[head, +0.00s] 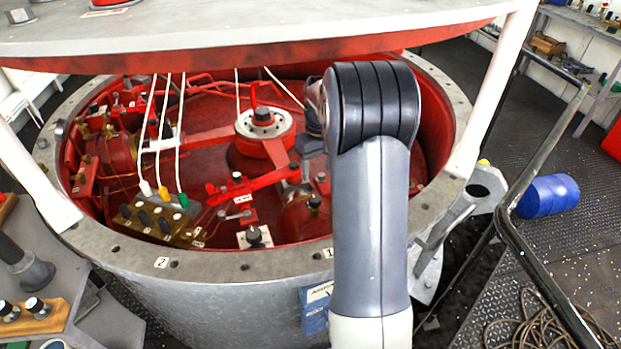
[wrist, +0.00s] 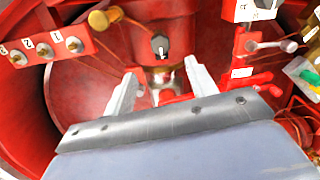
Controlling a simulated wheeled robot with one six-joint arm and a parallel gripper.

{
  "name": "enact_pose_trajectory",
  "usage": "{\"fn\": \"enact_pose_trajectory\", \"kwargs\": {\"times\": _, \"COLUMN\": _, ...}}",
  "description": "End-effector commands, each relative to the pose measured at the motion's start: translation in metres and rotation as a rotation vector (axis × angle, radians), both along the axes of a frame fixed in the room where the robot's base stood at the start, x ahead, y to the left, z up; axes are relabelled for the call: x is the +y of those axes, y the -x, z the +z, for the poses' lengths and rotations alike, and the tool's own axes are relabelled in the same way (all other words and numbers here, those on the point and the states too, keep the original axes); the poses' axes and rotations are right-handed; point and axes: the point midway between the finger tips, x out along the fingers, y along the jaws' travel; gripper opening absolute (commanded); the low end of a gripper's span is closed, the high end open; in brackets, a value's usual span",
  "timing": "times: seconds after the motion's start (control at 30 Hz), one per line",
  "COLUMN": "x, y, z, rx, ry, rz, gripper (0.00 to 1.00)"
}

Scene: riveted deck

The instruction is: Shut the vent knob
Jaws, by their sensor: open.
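My gripper (wrist: 160,76) is open in the wrist view, its two pale fingers apart with nothing held between them. Just beyond the fingertips, roughly in line with the gap, a small dark knob with a pale pointer (wrist: 160,44) stands on a red fitting above a brass-coloured part. It appears apart from the fingers. No readable label marks it as the vent knob. A similar black knob (head: 314,201) shows in the head view, just left of my arm. In the head view my arm covers much of the right side of the red drum, and the fingers cannot be made out clearly.
The drum's grey flange (head: 205,262) rings the workspace, with a raised lid (head: 250,30) on white posts above. A red lever (head: 262,181), a connector block with cables (head: 155,218) and another black knob (head: 254,234) crowd the inside.

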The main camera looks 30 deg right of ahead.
Motion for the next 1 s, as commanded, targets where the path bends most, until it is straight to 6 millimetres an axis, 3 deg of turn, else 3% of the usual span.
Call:
{"fn": "enact_pose_trajectory", "kwargs": {"times": 0.17, "x": 0.001, "y": 0.0, "z": -0.012, "rx": 0.002, "ry": -0.001, "rz": 0.0, "gripper": 0.54}}
{"fn": "enact_pose_trajectory", "kwargs": {"times": 0.63, "x": 0.004, "y": 0.001, "z": -0.093, "rx": 0.003, "ry": -0.002, "rz": 0.0, "gripper": 0.54}}
{"fn": "enact_pose_trajectory", "kwargs": {"times": 0.8, "x": 0.005, "y": 0.001, "z": -0.106, "rx": 0.002, "ry": -0.001, "rz": 0.0, "gripper": 0.54}}
{"fn": "enact_pose_trajectory", "kwargs": {"times": 1.0, "x": 0.005, "y": 0.001, "z": -0.108, "rx": 0.0, "ry": 0.0, "rz": 0.0, "gripper": 0.54}}
